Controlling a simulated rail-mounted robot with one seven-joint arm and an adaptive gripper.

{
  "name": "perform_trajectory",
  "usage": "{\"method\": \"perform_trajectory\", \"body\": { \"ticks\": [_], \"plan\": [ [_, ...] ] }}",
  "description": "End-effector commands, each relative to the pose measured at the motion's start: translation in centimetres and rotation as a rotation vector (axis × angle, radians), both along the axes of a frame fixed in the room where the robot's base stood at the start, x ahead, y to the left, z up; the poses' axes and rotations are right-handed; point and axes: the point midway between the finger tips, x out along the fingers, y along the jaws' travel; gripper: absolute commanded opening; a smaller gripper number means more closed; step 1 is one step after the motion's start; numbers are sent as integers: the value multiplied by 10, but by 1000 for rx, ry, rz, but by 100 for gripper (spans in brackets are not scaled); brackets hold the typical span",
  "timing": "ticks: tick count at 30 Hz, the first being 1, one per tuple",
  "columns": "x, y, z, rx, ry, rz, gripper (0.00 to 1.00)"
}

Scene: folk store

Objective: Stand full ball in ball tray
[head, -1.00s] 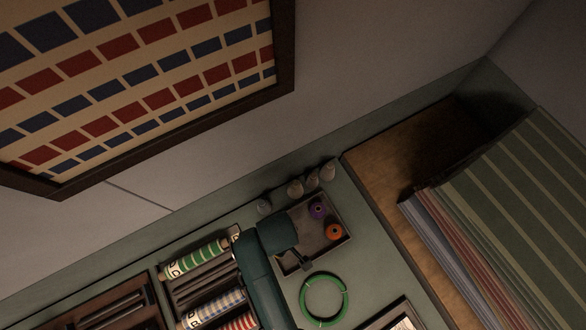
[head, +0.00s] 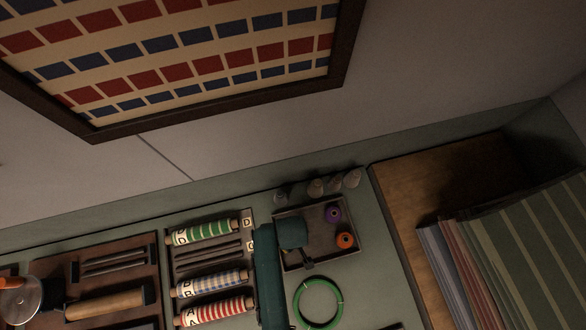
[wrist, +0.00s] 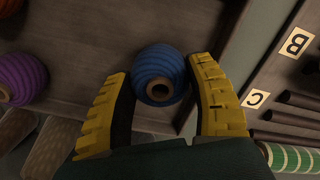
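In the wrist view a blue wound ball (wrist: 160,72) with a hole in its near end is between the two yellow fingers of my gripper (wrist: 160,78). The fingers lie close along both sides; whether they press on it is unclear. Under it is the grey-brown floor of the ball tray (wrist: 120,25), near a tray wall. In the head view my gripper (head: 306,262) is over the left part of the tray (head: 325,259), and the blue ball is hidden there. A purple ball (head: 333,214) and an orange ball (head: 345,241) sit in the tray's right part.
Left of the tray is a labelled rack (head: 212,260) with striped spools. Several small grey cone-topped items (head: 316,188) stand behind the tray. A green ring (head: 318,303) lies in front. Stacked striped cloth (head: 510,240) is at right.

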Motion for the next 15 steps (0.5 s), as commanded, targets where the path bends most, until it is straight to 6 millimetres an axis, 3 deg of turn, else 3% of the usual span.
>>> {"method": "perform_trajectory", "body": {
  "ticks": [1,3,11,15],
  "plan": [
    [0,0,1,1,-1,0,66],
    [0,0,1,1,-1,0,77],
    [0,0,1,0,0,0,77],
    [1,0,15,1,-4,0,77]
  ]
}}
